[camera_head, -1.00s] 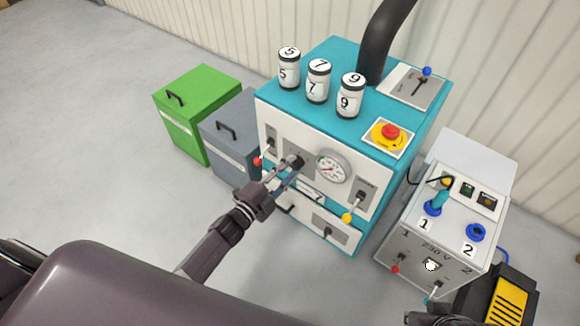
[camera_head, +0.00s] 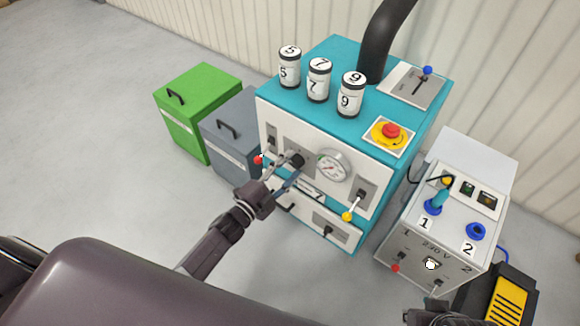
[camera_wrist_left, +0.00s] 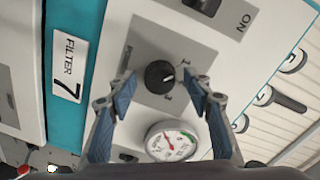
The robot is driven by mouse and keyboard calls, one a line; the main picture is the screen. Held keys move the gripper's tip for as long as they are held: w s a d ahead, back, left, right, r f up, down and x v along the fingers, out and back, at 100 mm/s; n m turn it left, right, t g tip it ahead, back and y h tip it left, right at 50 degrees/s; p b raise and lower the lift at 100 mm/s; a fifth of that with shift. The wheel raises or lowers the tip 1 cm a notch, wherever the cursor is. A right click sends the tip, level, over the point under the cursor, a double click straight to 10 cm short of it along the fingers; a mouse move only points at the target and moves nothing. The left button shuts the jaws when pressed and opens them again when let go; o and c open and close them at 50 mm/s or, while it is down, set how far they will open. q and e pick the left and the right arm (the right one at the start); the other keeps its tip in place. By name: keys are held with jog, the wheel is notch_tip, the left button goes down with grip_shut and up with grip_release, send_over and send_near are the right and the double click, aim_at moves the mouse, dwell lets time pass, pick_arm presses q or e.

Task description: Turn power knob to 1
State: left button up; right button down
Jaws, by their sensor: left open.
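The power knob (camera_head: 297,160) is a round black knob on a grey plate on the front of the teal and white machine. In the left wrist view the knob (camera_wrist_left: 160,77) lies between the fingertips, and its white mark points to the right. Small digits stand beside it, too small to read surely. My left gripper (camera_head: 284,181) is open and empty just in front of the knob. In the left wrist view its blue-padded fingers (camera_wrist_left: 164,88) stand apart on either side of the knob, with no clear contact. My right gripper (camera_head: 430,317) shows only partly at the bottom edge.
A pressure gauge (camera_head: 332,167) sits close beside the knob. A red-tipped switch (camera_head: 259,160) and a yellow-tipped switch (camera_head: 347,216) flank it. A filter 7 label (camera_wrist_left: 69,82) is nearby. A grey power box (camera_head: 420,250) stands at the right.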

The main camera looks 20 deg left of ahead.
pick_arm(q)
jog(key=v, duration=1.2)
jog(key=shift+w+a, duration=0.1)
